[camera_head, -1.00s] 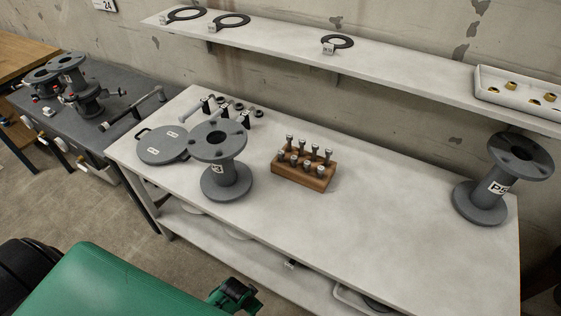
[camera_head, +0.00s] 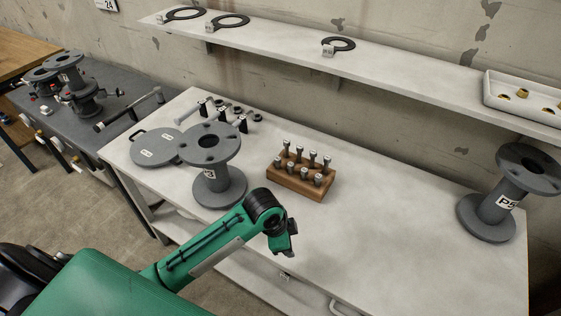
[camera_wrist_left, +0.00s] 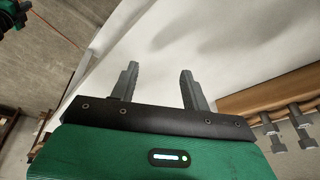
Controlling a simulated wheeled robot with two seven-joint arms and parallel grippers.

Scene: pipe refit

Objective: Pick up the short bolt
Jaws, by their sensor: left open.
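A wooden bolt block (camera_head: 297,188) stands on the white table with two rows of grey bolts upright in it. The back-row bolts (camera_head: 312,157) seem to show more shank than the front-row bolts (camera_head: 304,172); which is the short bolt I cannot tell for sure. My left gripper (camera_head: 290,245) is near the table's front edge, in front of the block and apart from it. In the left wrist view its two fingers (camera_wrist_left: 159,72) are spread and empty. Part of the block (camera_wrist_left: 270,95) and several bolts (camera_wrist_left: 299,120) show at that view's right edge. My right gripper is out of view.
A flanged pipe spool (camera_head: 219,180) stands left of the block, beside a grey round cover (camera_head: 152,148). Another spool (camera_head: 490,212) stands at the far right. A shelf (camera_head: 400,68) with gaskets runs behind. The table right of the block is clear.

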